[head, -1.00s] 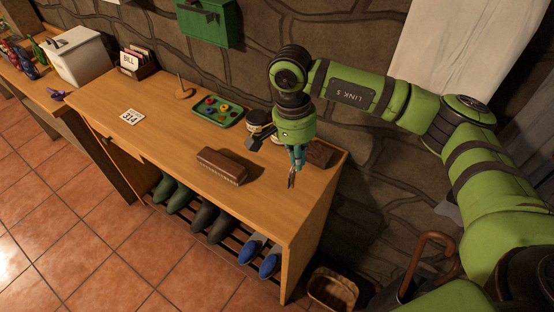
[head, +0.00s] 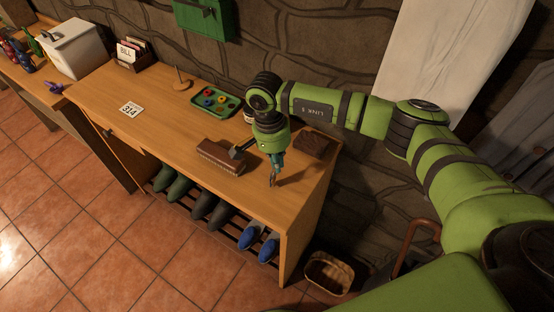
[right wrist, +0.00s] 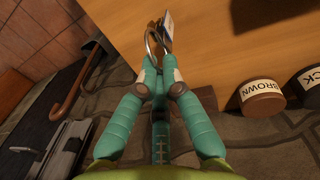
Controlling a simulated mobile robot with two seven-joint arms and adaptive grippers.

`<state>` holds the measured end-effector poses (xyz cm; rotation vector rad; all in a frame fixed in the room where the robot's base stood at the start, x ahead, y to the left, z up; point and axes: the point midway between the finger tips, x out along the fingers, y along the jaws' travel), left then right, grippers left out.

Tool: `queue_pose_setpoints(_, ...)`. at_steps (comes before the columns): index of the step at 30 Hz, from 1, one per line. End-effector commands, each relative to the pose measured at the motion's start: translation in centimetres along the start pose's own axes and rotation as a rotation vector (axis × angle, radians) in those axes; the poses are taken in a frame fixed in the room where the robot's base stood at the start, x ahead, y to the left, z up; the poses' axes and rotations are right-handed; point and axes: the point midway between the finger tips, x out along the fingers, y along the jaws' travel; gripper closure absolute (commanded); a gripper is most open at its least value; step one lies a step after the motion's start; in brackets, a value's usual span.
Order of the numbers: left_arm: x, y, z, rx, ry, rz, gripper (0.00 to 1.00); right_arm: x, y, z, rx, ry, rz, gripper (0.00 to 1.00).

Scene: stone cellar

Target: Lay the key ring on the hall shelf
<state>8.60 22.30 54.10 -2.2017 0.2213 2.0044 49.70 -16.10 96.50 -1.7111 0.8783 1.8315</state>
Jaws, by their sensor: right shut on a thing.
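The key ring (head: 272,180) hangs from my right gripper (head: 275,162), near the right end of the hall shelf (head: 170,120), a long wooden top with shoes beneath. In the right wrist view the teal fingers of my right gripper (right wrist: 158,88) are shut on the metal ring (right wrist: 152,45). A key or tag hangs at its far side, against the wooden shelf (right wrist: 225,30) as background. I cannot tell whether it touches the wood. My left gripper is not in view.
A brown brush (head: 220,157) lies left of the gripper and a dark brown block (head: 314,145) lies right of it. A green tray (head: 215,103) and labelled tins (right wrist: 262,97) stand near the wall. A basket (head: 328,272) is on the floor.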

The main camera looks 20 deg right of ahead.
Motion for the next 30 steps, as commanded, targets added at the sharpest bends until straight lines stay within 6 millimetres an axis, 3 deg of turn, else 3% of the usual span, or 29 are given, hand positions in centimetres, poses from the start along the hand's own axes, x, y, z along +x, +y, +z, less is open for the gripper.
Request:
queue_pose_setpoints(2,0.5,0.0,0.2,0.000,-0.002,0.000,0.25,0.4,0.0,0.0,0.000,0.001,0.000,1.00)
queue_pose_setpoints(4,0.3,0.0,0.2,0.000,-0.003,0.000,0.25,0.2,0.0,0.0,0.000,0.000,0.000,0.73)
queue_pose_setpoints(5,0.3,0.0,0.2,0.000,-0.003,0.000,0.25,0.2,0.0,0.0,0.000,0.000,0.000,0.69)
queue_pose_setpoints(19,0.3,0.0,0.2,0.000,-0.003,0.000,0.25,-0.6,-0.1,-0.1,0.000,0.002,-0.003,0.69)
queue_pose_setpoints(30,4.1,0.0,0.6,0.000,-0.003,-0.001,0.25,-8.2,-0.2,-0.1,0.000,0.004,-0.006,0.69)
